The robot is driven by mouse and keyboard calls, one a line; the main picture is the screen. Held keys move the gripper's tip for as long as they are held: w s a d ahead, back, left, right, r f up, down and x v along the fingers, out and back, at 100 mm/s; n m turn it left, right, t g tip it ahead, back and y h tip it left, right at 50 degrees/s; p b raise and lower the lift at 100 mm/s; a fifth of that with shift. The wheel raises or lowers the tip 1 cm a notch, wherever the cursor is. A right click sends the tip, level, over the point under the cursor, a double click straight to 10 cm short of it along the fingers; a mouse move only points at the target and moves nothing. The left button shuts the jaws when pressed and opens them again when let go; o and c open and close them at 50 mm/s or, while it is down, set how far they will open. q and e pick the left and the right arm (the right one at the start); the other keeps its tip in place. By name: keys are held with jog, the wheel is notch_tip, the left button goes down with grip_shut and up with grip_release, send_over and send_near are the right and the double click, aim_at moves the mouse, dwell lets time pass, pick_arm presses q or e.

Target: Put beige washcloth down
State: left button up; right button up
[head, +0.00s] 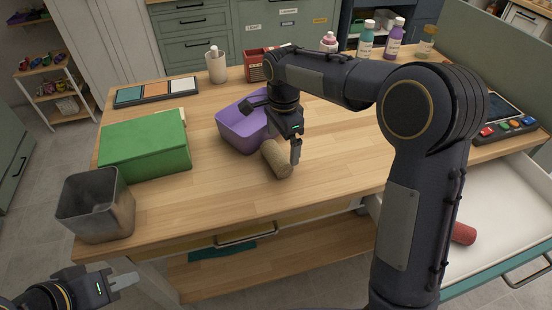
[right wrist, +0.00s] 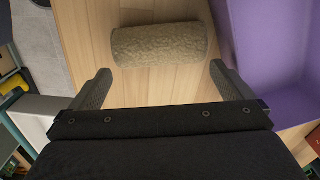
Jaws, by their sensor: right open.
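The beige washcloth (head: 276,158) is rolled up and lies on the wooden table beside the purple bin (head: 238,134). It also shows in the right wrist view (right wrist: 159,44), lying crosswise just beyond the fingertips. My right gripper (head: 285,150) is over the table at the washcloth; in the right wrist view its fingers (right wrist: 160,72) are spread wide with nothing between them. My left gripper (head: 125,281) is low at the front left, off the table's edge and away from the washcloth. Whether its fingers are apart is not clear.
A green box (head: 144,146) and a grey metal bin (head: 94,204) stand on the left of the table. Bottles (head: 394,39) stand at the back. An open white drawer (head: 500,195) at the right holds a red roll (head: 463,234). The table's front middle is clear.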

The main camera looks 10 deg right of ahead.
aim_at(282, 151)
notch_tip(282, 151, down, 5)
jog(key=shift+r, duration=0.15)
jog(key=c, duration=0.7)
jog(key=shift+r, duration=0.15)
